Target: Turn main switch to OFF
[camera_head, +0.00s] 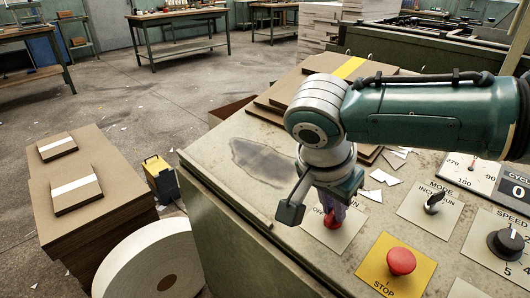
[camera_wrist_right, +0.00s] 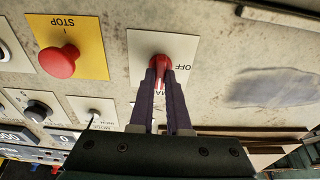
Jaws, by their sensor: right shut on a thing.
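The main switch is a red rotary knob on a pale plate with an OFF label. In the head view the knob (camera_head: 333,217) shows under my right gripper (camera_head: 338,208), and part of its plate is hidden. In the right wrist view the red knob (camera_wrist_right: 160,68) sits between the tips of my right gripper (camera_wrist_right: 161,82), which is shut on it. The knob's white mark points down in that view, toward the MAIN lettering and away from the OFF label (camera_wrist_right: 183,68). My left gripper is not in view.
A red stop button (camera_head: 401,261) on a yellow plate sits close to the switch. A mode switch (camera_head: 434,202) and a black speed knob (camera_head: 507,243) lie to the right. Paper scraps and stacked brown boards (camera_head: 290,95) lie behind on the panel top.

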